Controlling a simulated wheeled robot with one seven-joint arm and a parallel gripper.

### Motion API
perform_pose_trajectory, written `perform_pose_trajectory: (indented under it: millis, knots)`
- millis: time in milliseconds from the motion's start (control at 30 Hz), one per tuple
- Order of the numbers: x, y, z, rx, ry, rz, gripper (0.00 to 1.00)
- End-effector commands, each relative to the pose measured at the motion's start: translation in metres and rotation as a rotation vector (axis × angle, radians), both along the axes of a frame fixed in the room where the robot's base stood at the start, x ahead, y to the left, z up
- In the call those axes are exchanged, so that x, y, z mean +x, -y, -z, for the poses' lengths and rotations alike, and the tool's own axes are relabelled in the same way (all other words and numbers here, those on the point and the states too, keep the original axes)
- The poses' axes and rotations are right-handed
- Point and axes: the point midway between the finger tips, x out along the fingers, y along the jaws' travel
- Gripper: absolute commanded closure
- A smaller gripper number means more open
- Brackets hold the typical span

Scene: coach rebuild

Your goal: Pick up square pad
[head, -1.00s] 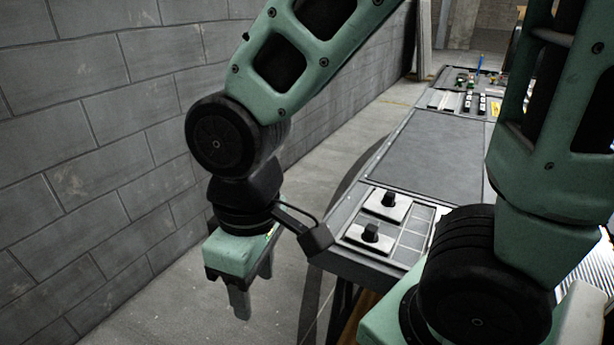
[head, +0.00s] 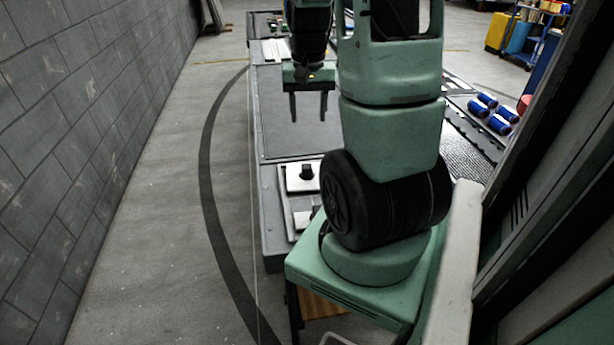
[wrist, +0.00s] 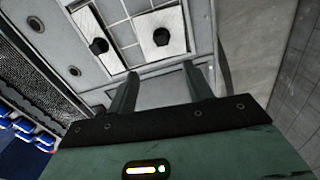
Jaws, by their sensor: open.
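One pad (head: 293,182) is in plain view in the head view. The other (head: 302,218) is mostly hidden by my arm. The wrist view shows both, one at left (wrist: 87,28) and one at right (wrist: 177,25). I cannot tell which is the task's square pad. My gripper (head: 309,118) is open and empty, pointing down above the bench, farther along it than the pads. In the wrist view its fingers (wrist: 160,72) are apart, with the right pad beyond them.
A wide dark flat panel (head: 300,143) fills the bench middle. A block wall (head: 70,130) runs along the left, with clear floor (head: 160,220) before the bench. Small trays (head: 272,50) lie at the far end.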

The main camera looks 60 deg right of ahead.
Motion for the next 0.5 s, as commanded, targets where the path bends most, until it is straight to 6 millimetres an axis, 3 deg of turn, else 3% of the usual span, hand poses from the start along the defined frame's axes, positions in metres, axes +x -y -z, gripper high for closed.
perform_pose_trajectory:
  millis: [300, 500]
  knots:
    - [-0.001, -0.002, 0.069, 0.006, -0.005, -0.001, 0.49]
    - [0.0, -0.001, 0.096, 0.003, -0.002, -0.003, 0.49]
